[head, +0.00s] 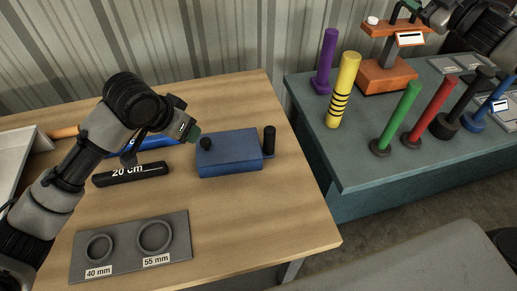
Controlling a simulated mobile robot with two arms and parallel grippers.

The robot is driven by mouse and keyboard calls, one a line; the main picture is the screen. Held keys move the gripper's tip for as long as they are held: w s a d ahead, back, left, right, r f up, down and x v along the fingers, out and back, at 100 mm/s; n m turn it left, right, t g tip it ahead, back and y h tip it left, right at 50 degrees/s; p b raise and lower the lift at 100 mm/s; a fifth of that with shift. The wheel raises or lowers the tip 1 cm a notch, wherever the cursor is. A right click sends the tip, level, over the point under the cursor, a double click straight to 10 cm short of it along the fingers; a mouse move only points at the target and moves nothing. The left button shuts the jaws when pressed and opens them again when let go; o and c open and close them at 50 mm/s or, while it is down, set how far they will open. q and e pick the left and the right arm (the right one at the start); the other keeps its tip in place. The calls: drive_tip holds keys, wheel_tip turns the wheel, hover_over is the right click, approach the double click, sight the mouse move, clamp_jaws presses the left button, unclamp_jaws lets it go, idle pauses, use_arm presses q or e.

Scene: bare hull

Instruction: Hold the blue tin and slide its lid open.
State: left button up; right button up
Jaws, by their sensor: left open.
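The blue tin (229,158) sits on the wooden table, a box with a flat blue top. A short black knob (205,144) stands at its left end. A taller black post (269,141) stands at its right end.
A black 20 cm bar (131,174), a blue bar (150,142) and a grey plate (127,265) with 40 mm and 55 mm rings lie on the wooden table (240,225). The teal table (375,175) holds several coloured posts and an orange stand (386,77). The wooden table's front right is clear.

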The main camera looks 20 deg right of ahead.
wheel_tip(320, 180, up, 19)
drive_tip(key=a+m+t+h, duration=0.1)
drive_tip(key=a+t+h, duration=0.15)
drive_tip(key=h, duration=0.55)
drive_tip(key=w+a+f+n+g, duration=0.1)
drive_tip(key=w+a+f+n, duration=0.25)
drive_tip(key=f, duration=0.35)
drive_tip(key=w+a+f+n+g, duration=0.1)
drive_tip(key=w+a+f+n, duration=0.15)
drive_tip(key=a+f, duration=0.35)
drive_tip(key=n+g+h, duration=0.2)
drive_tip(key=n+g, duration=0.2)
drive_tip(key=n, duration=0.4)
hover_over(268, 135)
drive_tip(key=w+d, duration=0.4)
drive_tip(key=w, duration=0.2)
wheel_tip(268, 135, down, 28)
drive_tip(key=s+a+f+n+g+h, duration=0.1)
drive_tip(key=s+a+f+g, duration=0.1)
drive_tip(key=s+a+f, duration=0.3)
drive_tip(key=s+a+f+n+g+h, duration=0.1)
drive_tip(key=s+a+n+g+h, duration=0.15)
drive_tip(key=s, duration=0.55)
drive_tip(key=shift+m+t+y, duration=0.35)
drive_tip(key=shift+m+t, duration=0.05)
drive_tip(key=shift+m, duration=0.05)
drive_tip(key=x, duration=1)
drive_tip(key=shift+w+a+f, duration=0.2)
drive_tip(key=shift+w+a, duration=0.05)
drive_tip(key=shift+w, duration=0.05)
